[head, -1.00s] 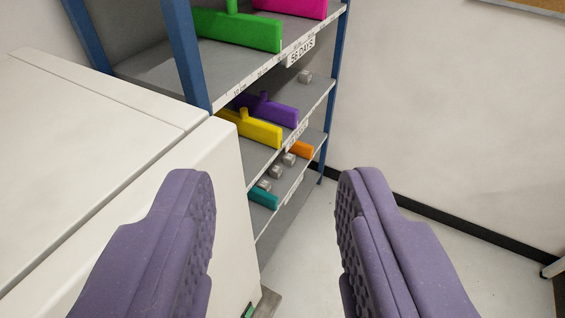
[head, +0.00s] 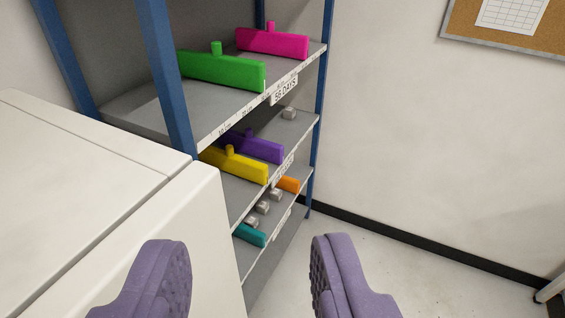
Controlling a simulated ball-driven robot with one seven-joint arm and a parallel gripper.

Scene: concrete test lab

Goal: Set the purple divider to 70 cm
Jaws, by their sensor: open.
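The purple divider (head: 262,146) stands on the middle shelf of a blue-posted rack, with a short knob on top. The yellow divider (head: 235,166) stands in front of it on the same shelf and hides part of its left end. A scale with small marks runs along the shelf edges; I cannot read the middle shelf's numbers. My gripper (head: 250,284) is open and empty, its two purple padded fingers low in the view, well short of the rack and apart from the dividers.
A white cabinet (head: 75,200) fills the left, close to the rack. Green (head: 222,72) and pink (head: 272,42) dividers stand on the upper shelf; teal (head: 250,235) and orange (head: 289,184) ones are lower, with small grey blocks. Free floor (head: 345,265) lies right.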

